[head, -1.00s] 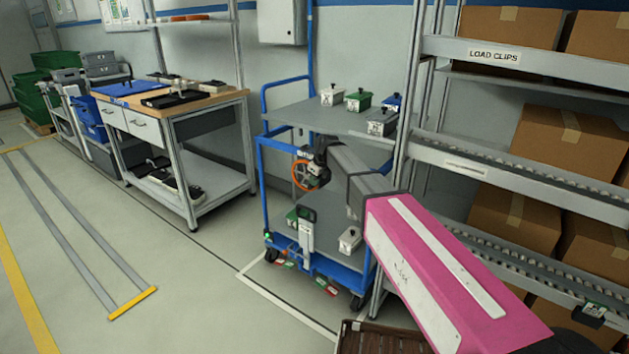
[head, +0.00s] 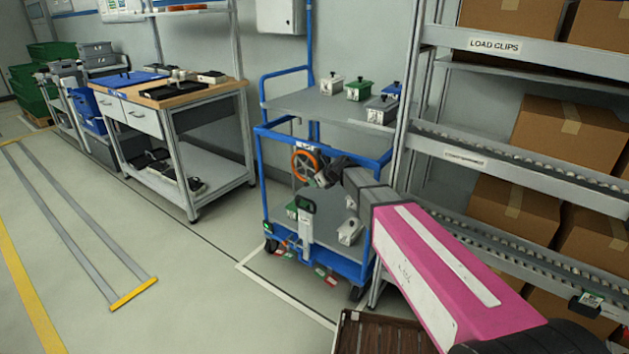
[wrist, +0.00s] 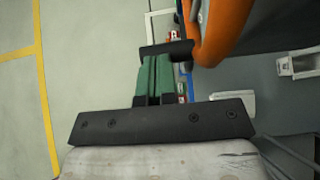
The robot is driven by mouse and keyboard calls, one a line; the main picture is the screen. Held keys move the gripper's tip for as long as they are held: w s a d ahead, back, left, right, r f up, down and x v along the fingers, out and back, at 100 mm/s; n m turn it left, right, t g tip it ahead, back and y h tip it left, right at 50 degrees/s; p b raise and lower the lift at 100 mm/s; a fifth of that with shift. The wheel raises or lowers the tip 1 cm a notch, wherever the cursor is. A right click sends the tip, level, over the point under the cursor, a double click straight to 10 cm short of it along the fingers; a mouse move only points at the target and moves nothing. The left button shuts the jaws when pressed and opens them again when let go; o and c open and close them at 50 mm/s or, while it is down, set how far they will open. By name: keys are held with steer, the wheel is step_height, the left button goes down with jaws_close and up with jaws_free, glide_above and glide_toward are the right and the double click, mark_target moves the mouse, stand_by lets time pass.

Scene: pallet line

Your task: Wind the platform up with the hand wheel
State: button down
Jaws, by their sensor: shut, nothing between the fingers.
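The blue trolley (head: 263,175) stands against the wall with a grey platform (head: 290,101) at its top. The orange hand wheel (head: 296,168) is on the trolley's near side, below the platform. My gripper (head: 325,174) is at the wheel's lower right in the head view, small and dark there. In the wrist view my gripper (wrist: 155,78) shows green finger pads pressed together with nothing between them. The wheel's orange rim (wrist: 224,28) passes close to the right of the fingertips. I cannot tell whether they touch it.
Several lidded boxes (head: 359,91) sit on the platform's right part. A roller rack (head: 493,165) with cartons stands close on the right. A workbench (head: 215,96) stands to the left. A brown slatted crate (head: 375,335) lies in front. Floor at left is free.

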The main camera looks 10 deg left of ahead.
steer(key=shift+w+a+f, duration=0.1)
steer(key=shift+a+f, duration=0.15)
steer(key=shift+f, duration=0.35)
steer(key=shift+w+a+f, duration=0.1)
steer(key=shift+a+f, duration=0.15)
steer(key=shift+f, duration=0.4)
